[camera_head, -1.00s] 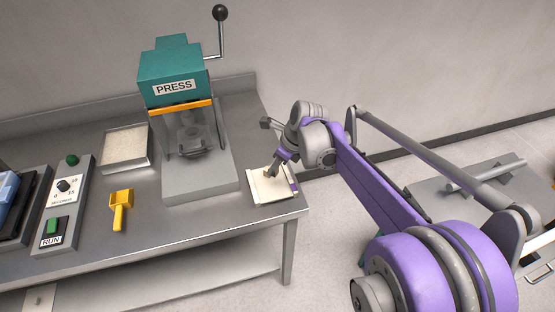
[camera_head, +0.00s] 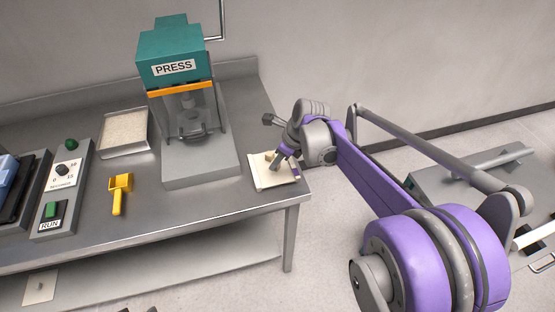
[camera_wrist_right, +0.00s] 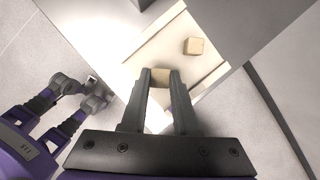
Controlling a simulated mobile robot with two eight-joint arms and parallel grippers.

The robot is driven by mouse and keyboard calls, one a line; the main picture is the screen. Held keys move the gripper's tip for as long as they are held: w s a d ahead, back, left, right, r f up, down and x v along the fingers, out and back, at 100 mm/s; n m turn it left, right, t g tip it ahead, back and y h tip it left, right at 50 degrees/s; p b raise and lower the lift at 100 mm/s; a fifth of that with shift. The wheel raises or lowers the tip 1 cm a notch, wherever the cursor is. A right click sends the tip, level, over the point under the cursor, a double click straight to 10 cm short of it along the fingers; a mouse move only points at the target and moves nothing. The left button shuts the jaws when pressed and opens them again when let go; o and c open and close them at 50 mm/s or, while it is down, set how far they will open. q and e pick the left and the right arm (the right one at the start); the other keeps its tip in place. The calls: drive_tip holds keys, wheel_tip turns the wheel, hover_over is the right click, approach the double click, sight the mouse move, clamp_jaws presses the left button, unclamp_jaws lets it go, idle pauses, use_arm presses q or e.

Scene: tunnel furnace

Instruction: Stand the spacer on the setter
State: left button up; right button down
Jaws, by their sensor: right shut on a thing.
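The setter (camera_head: 262,183) is a thin cream plate at the right front corner of the steel bench. It also shows in the right wrist view (camera_wrist_right: 143,58). My right gripper (camera_head: 273,167) is over the setter, fingers pointing down. In the right wrist view, the gripper (camera_wrist_right: 160,80) is shut on a small tan block, the spacer (camera_wrist_right: 159,97). I cannot tell whether the held spacer touches the setter. A second tan block (camera_wrist_right: 194,46) stands on the setter, apart from the fingers. My left gripper is not in view.
A teal press (camera_head: 174,68) stands to the left of the setter. A shallow tray (camera_head: 124,133), a yellow scoop (camera_head: 119,190) and a control box with a green RUN button (camera_head: 52,209) lie farther left. The bench edge is close to the setter's right.

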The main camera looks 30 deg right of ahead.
sight(279, 167)
drive_tip(key=shift+f, duration=0.1)
drive_tip(key=shift+f+b, duration=0.95)
drive_tip(key=shift+f, duration=0.35)
drive_tip(key=shift+f+b, duration=0.3)
drive_tip(key=shift+f, duration=0.15)
drive_tip(key=c, duration=0.6)
unclamp_jaws()
drive_tip(key=shift+r, duration=0.1)
drive_tip(key=p+v, duration=0.1)
drive_tip(key=v, duration=0.9)
drive_tip(key=shift+s+d+r, duration=0.1)
drive_tip(key=shift+s+r, duration=0.1)
drive_tip(key=shift+r, duration=0.15)
